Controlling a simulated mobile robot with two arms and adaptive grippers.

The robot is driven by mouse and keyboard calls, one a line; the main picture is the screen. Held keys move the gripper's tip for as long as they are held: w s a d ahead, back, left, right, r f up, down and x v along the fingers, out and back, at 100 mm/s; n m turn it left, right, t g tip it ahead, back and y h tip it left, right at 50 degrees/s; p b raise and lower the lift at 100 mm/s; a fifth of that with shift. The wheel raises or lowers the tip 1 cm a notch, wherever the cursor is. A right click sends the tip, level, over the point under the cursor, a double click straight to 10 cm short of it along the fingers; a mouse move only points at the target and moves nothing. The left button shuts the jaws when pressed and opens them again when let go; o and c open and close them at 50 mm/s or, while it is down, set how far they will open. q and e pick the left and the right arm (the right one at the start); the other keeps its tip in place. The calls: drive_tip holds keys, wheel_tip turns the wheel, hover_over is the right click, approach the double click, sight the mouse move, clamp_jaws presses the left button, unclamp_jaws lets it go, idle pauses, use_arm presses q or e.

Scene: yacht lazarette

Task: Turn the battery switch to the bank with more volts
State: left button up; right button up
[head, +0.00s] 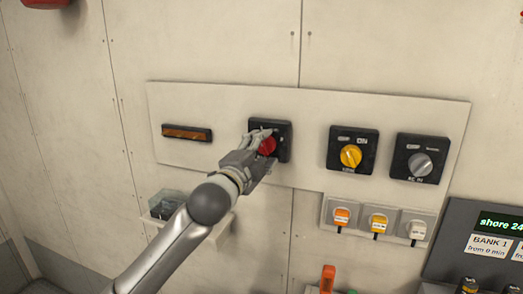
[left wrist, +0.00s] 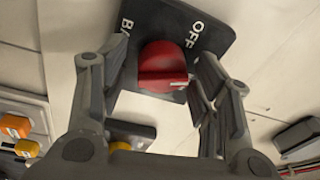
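The battery switch is a red knob (head: 267,145) on a black square plate (head: 284,132), at the middle of the pale wall panel. In the left wrist view the red knob (left wrist: 162,65) has a white mark on its grip bar. "OFF" and a partly hidden "BA…" show on its plate (left wrist: 180,22). My left gripper (head: 262,142) is at the switch. In the left wrist view its open fingers (left wrist: 155,82) stand on either side of the knob, with gaps visible; contact cannot be told. An amber display (head: 186,133) sits left of the switch, unreadable. My right gripper is not in view.
A yellow knob (head: 351,156) and a grey knob (head: 420,164) are to the right. Below them are orange, yellow and white plugs (head: 379,222). A dark unit (head: 470,235) at lower right shows "shore 24" and a "BANK 1" label. A small tray (head: 176,207) is below left.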

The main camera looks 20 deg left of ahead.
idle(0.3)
use_arm(q)
drive_tip(key=s+a+f, duration=0.1)
drive_tip(key=s, duration=1.1)
drive_tip(key=shift+a, duration=0.25)
drive_tip(key=shift+f, duration=0.1)
